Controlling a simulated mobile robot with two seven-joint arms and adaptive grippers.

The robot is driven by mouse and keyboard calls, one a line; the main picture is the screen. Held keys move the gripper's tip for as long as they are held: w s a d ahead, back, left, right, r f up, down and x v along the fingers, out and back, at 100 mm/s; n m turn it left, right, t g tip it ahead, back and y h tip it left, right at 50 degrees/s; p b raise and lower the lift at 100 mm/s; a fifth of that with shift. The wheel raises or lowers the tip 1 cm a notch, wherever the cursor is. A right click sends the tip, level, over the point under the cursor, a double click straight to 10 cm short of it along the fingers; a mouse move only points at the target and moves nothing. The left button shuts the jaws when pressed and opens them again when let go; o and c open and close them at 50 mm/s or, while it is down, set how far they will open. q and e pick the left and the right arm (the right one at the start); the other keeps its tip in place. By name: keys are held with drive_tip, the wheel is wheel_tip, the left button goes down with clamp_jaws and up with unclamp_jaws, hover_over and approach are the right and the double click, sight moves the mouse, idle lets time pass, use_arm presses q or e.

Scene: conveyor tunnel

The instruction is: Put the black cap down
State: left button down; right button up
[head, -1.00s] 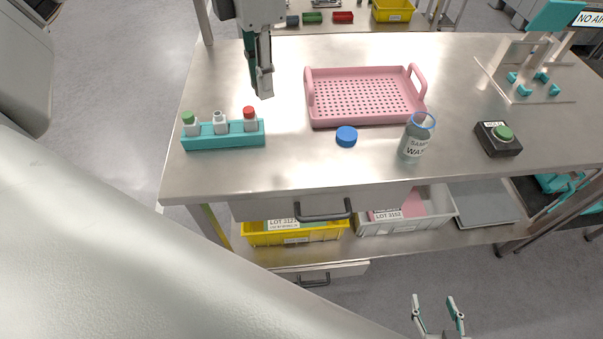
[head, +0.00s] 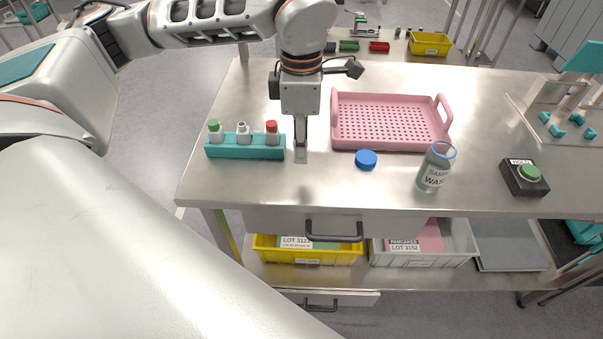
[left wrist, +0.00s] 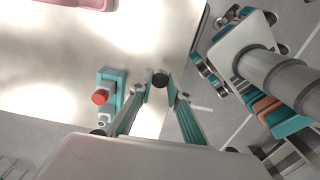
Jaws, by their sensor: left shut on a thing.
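My left gripper (head: 300,155) points down over the steel table, just right of the teal rack and left of the pink tray. In the left wrist view its fingertips (left wrist: 160,84) are shut on a small dark round thing, the black cap (left wrist: 160,77). In the head view the cap cannot be made out between the fingers. The height of the fingertips above the table is hard to tell. My right gripper is out of view.
The teal rack (head: 245,152) holds a green-capped vial (head: 215,131), an uncapped vial (head: 243,133) and a red-capped vial (head: 272,132). A pink tray (head: 390,145), blue cap (head: 366,159), waste jar (head: 436,168) and green button box (head: 525,178) stand rightward. The table's front is clear.

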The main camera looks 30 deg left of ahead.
sight(301, 183)
use_arm(q)
drive_tip(key=shift+f, duration=4.2)
drive_tip(key=shift+f, duration=0.1)
drive_tip(key=c, duration=1.9)
unclamp_jaws()
drive_tip(key=shift+f, duration=0.1)
drive_tip(key=shift+r, duration=0.4)
wheel_tip(301, 183, up, 12)
drive_tip(key=shift+f, duration=0.2)
